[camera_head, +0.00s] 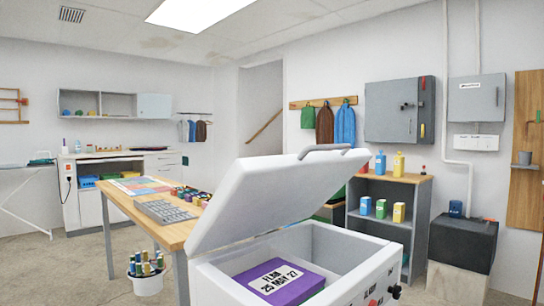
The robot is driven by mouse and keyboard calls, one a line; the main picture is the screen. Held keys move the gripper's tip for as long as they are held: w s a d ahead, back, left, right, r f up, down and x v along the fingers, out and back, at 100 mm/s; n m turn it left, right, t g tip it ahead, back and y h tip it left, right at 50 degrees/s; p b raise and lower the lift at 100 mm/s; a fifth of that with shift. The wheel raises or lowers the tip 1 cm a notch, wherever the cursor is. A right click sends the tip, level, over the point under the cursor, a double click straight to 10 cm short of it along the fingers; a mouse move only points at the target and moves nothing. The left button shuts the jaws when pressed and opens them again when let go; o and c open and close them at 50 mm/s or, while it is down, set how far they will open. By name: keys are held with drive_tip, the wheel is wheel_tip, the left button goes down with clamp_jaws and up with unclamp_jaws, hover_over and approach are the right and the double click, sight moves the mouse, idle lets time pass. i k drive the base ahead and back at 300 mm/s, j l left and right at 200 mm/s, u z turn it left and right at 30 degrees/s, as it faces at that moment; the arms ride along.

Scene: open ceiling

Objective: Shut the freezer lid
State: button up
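The chest freezer (210,283) stands at the bottom centre of the head view. Its white lid (265,195) is open, tilted up from the left side of the body, with a grey handle (324,149) along its raised upper edge. Inside lies a purple box (296,290) with a label reading "FLAM 25 MAY 27". Red and dark knobs (374,302) show on the freezer's front at the lower right. The lower part of the freezer is cut off by the picture's edge. My gripper is not in view.
A shelf unit (420,222) and a dark box (462,243) stand right, behind the freezer.

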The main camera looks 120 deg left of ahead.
sight(257, 196)
drive_tip(key=u, duration=3.65)
